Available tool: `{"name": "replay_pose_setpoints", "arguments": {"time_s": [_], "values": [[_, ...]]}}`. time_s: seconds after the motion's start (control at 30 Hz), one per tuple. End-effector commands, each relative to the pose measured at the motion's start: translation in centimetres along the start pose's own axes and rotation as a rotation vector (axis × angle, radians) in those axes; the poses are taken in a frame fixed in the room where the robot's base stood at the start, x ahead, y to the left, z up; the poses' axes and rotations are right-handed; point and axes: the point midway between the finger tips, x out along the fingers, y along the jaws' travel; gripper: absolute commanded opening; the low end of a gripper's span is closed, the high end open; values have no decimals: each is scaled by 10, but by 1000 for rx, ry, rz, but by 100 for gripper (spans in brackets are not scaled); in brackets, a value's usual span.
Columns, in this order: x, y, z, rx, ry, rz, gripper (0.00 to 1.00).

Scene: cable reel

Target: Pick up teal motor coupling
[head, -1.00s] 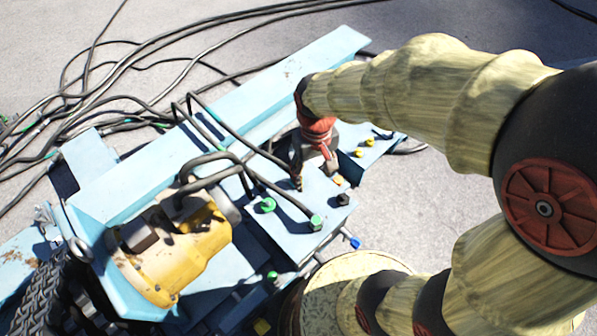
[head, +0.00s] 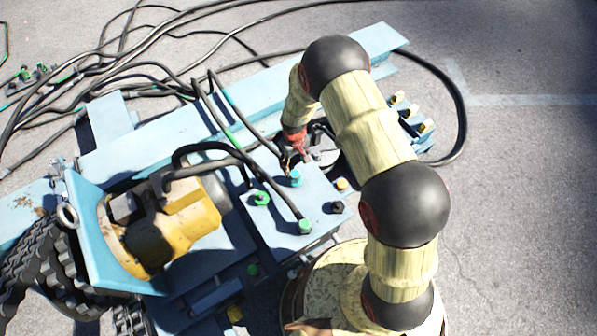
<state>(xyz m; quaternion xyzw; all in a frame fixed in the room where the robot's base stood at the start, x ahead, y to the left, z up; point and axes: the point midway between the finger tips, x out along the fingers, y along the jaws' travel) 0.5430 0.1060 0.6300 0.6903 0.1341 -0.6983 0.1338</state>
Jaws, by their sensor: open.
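A small teal cylindrical fitting (head: 295,178), which looks like the teal motor coupling, stands on the light blue plate of the machine. My gripper (head: 291,161) is open, pointing down close to this fitting, just beyond it in the head view. Its red body shows below my pale wrist, and its dark fingers are small and partly lost against the dark hoses. I cannot tell whether the fingers touch the fitting. Nothing is seen held between them.
Green-capped fittings (head: 261,198) and (head: 305,227) with black hoses stand on the same plate, near a black knob (head: 337,207). A yellow motor (head: 172,228) is at left. A round drum (head: 335,268) is in front. Pavement at right is clear.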

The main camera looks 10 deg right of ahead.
Motion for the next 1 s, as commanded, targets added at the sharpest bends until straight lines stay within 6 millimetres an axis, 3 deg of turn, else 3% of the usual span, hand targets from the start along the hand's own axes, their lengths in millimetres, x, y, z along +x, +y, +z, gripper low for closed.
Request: {"name": "replay_pose_setpoints", "arguments": {"time_s": [0.47, 0.7, 1.0], "values": [[39, -2, 0, -16, 11, 2, 56], [74, -4, 2, -15, 10, 2, 56], [78, -4, 1, -15, 12, 3, 56]]}}
